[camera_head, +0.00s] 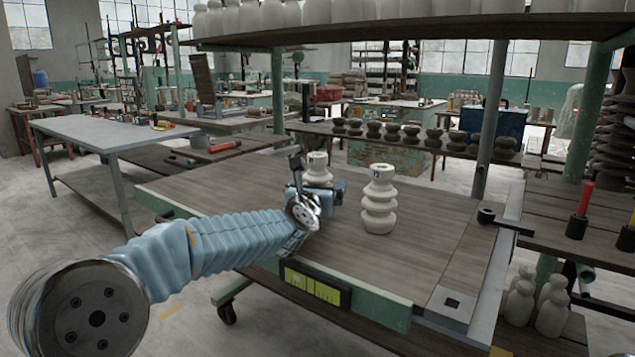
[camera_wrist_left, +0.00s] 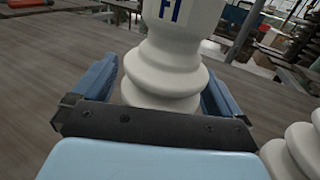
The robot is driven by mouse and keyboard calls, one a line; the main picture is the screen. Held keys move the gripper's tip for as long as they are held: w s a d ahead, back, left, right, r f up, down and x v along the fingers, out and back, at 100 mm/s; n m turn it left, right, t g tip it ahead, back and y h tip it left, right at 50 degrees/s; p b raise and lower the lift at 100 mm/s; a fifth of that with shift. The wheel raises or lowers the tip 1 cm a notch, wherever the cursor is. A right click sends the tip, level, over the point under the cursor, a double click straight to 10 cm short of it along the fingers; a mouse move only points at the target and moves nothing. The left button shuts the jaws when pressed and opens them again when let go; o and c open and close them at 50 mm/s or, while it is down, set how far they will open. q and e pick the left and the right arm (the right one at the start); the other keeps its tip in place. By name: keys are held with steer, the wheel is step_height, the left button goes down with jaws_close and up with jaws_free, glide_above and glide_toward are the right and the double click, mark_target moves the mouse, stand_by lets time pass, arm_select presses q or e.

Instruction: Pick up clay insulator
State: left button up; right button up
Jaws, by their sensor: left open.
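Two white ribbed clay insulators stand upright on the wooden cart top (camera_head: 250,180). The left insulator (camera_head: 318,168) is partly hidden behind my left gripper (camera_head: 318,194). The right insulator (camera_head: 379,200) stands apart from it, with a small dark mark near its top. In the left wrist view, an insulator (camera_wrist_left: 170,65) with a blue mark stands between the two blue fingers of my left gripper (camera_wrist_left: 160,90). The fingers are spread on either side of it, and I cannot tell whether they touch it. The other insulator shows at the right edge (camera_wrist_left: 300,150). My right gripper is not in view.
A shelf above the cart (camera_head: 420,28) holds several white insulators. A row of dark insulators (camera_head: 400,134) stands on a shelf behind. A dark clamp-like tool (camera_head: 487,215) sits at the cart's right edge. The cart top's left part is bare.

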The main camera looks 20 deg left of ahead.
arm_select(q)
steer(key=shift+w, duration=0.25)
steer(key=c, duration=1.4)
steer(key=shift+r, duration=0.1)
steer(key=shift+c, duration=0.2)
